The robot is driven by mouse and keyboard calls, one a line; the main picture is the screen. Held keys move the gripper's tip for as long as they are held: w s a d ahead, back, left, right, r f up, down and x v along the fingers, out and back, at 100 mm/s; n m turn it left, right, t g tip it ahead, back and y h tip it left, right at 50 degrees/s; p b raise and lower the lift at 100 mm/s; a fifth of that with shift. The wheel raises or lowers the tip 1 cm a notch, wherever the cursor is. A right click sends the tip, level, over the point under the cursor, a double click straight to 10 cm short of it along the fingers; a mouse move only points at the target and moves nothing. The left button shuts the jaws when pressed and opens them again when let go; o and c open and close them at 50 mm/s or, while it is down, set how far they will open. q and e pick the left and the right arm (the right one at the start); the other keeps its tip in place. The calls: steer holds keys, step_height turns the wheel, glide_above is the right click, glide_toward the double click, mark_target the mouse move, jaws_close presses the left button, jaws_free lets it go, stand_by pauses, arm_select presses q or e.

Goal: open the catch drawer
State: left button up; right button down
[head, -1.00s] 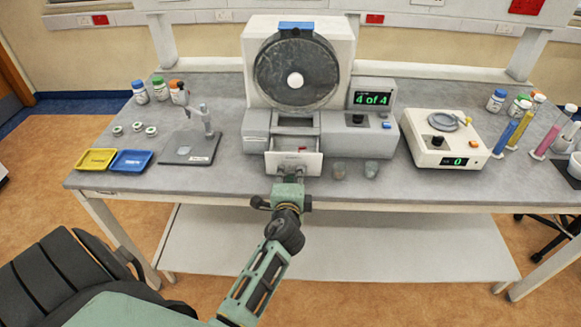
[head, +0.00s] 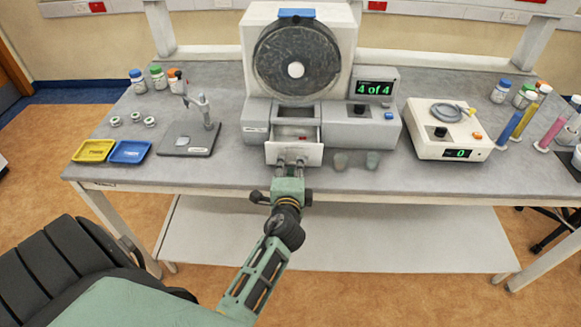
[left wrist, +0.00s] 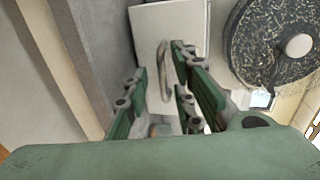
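The catch drawer (head: 293,155) is a pale grey box at the front of the tablet machine's base. It stands out from the base, and its open top shows a small red item inside. My left gripper (head: 291,166) is in front of the drawer front. In the left wrist view the gripper's green fingers (left wrist: 163,78) are spread apart. The drawer's grey handle (left wrist: 163,68) lies between or just beyond the fingertips, with gaps on both sides. The white drawer front (left wrist: 150,25) is behind it. My right gripper is in neither view.
The machine carries a dark round disc (head: 296,70) and a display (head: 375,89) reading "4 of 4". Two small cups (head: 357,160) stand right of the drawer. A balance (head: 447,130), trays (head: 130,152) and bottles stand farther out.

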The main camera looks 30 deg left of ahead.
arm_select(q)
steer(key=v, duration=0.6)
steer(key=shift+s, duration=0.2)
steer(key=shift+d+f, duration=0.1)
steer(key=s+d+f+g+h+b, duration=0.15)
steer(key=d+f, duration=0.25)
steer(key=f, duration=0.6)
steer(key=s+d+f+g+h+p, duration=0.1)
steer(key=s+d+f+h, duration=0.15)
steer(key=f, duration=0.75)
steer(key=s+d+f+n+g+h+b, duration=0.1)
steer(key=s+d+f+g+h, duration=0.1)
steer(key=s+f, duration=0.45)
steer(key=s+d+f+n+g+h, duration=0.1)
steer(key=s+d+f+n, duration=0.15)
steer(key=f, duration=0.65)
steer(key=s+f+n+g, duration=0.2)
steer(key=s+f, duration=0.3)
steer(key=s, duration=0.5)
steer(key=s+a+f+n+g+b, duration=0.1)
steer(key=s+f+g, duration=0.1)
steer(key=s+f, duration=0.4)
steer(key=s+a+f+n+g+h, duration=0.1)
steer(key=s+f, duration=0.4)
steer(key=s, duration=0.8)
steer(key=shift+s+f+n+g+b, duration=0.35)
steer(key=shift+s+n+g+b, duration=0.05)
steer(key=shift+n+g, duration=0.4)
